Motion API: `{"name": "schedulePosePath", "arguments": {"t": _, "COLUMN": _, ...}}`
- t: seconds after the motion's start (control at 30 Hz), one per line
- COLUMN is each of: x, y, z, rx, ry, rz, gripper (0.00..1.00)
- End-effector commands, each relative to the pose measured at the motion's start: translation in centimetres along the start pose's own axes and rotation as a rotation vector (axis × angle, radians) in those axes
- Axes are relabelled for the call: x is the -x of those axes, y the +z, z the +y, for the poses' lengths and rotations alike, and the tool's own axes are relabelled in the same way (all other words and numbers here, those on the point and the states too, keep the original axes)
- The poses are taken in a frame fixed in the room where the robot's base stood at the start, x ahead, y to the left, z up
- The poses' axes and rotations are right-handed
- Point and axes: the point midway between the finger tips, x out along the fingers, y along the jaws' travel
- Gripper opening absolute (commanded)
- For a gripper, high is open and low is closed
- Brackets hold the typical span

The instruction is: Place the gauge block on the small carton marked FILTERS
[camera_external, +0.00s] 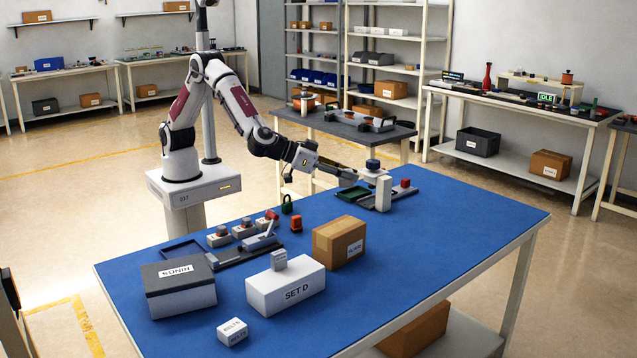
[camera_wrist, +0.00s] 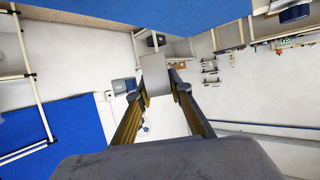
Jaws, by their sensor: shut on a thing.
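My gripper (camera_external: 346,176) is stretched out above the far edge of the blue table, its fingers nearly level. In the wrist view, my gripper (camera_wrist: 162,88) is shut on a plain grey block, which I take as the gauge block (camera_wrist: 155,74), held between the fingertips. In the external view the held block is too small to make out clearly. A brown carton (camera_external: 340,242) stands beside that box. Their small labels are not legible, so I cannot tell which reads FILTERS.
A white upright block (camera_external: 384,193) stands by a dark tray right of my gripper. The table's right side (camera_external: 470,225) is clear.

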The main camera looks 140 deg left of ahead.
Motion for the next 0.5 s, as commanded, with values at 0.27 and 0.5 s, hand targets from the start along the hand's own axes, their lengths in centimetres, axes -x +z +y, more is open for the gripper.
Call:
{"name": "schedulePosePath", "arguments": {"t": 0.27, "x": 1.2, "y": 1.3, "z": 2.7, "rx": -0.058, "ry": 0.133, "rz": -0.001, "gripper": 0.0}}
{"name": "schedulePosePath", "arguments": {"t": 0.5, "x": 1.3, "y": 1.8, "z": 3.3, "rx": -0.068, "ry": 0.161, "rz": -0.001, "gripper": 0.0}}
